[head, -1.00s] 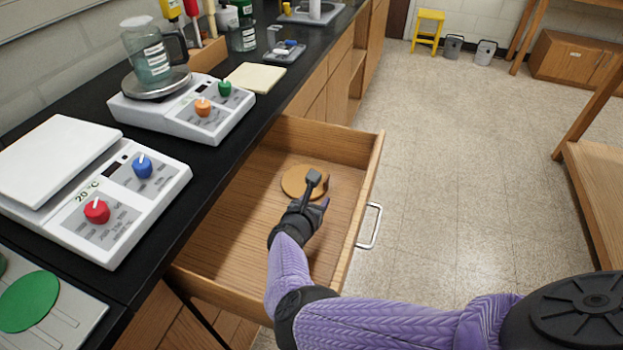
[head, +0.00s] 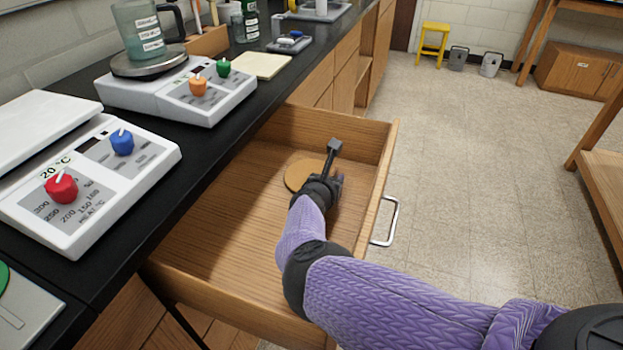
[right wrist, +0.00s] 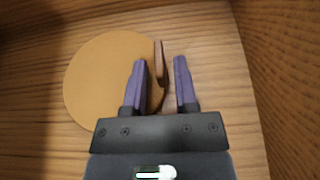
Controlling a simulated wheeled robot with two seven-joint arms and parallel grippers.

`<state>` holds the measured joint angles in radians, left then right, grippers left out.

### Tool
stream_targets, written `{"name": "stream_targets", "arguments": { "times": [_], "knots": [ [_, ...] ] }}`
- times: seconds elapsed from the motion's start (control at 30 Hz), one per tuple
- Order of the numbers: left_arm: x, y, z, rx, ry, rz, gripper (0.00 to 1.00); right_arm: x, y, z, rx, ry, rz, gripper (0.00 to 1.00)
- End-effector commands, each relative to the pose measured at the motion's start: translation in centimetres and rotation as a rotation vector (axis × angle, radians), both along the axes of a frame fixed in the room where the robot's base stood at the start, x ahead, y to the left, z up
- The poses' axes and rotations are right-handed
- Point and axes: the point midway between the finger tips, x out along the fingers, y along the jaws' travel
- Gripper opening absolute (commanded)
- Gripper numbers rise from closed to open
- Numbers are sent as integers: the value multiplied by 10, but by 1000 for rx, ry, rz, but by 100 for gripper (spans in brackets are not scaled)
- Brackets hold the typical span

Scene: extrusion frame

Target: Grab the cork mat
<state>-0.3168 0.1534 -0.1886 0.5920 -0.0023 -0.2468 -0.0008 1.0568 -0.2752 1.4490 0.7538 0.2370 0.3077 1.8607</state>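The cork mat (head: 298,178) is a round tan disc lying flat in the open wooden drawer, near its far end. My right gripper (head: 334,186) is inside the drawer at the mat's right side and hides part of it. In the right wrist view the mat (right wrist: 100,85) lies mostly to the left. There my right gripper (right wrist: 160,62) has its two purple fingers apart, with the mat's right edge near the gap. A thin brown strip shows between the fingers; I cannot tell whether it is part of the mat. My left gripper is out of view.
The drawer (head: 215,220) has raised walls and a metal handle (head: 388,222) on its right side. The black counter (head: 190,165) on the left holds hot plates and a beaker. The drawer floor left of the mat is clear.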

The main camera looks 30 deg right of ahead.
Motion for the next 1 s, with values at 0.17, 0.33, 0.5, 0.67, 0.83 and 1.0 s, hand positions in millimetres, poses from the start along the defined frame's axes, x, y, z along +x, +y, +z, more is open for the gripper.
{"name": "stream_targets", "arguments": {
  "times": [0.17,0.33,0.5,0.67,0.83,1.0],
  "knots": [
    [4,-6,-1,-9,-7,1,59,0,0,0,0,0,0,0],
    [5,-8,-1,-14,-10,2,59,0,0,0,0,0,0,0],
    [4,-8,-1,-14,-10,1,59,0,0,0,0,0,0,0],
    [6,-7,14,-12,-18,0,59,0,0,21,-1,-3,-2,0],
    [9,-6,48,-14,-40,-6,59,0,0,73,1,-7,-2,0],
    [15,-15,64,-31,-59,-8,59,0,0,99,1,-4,0,0]
  ]
}}
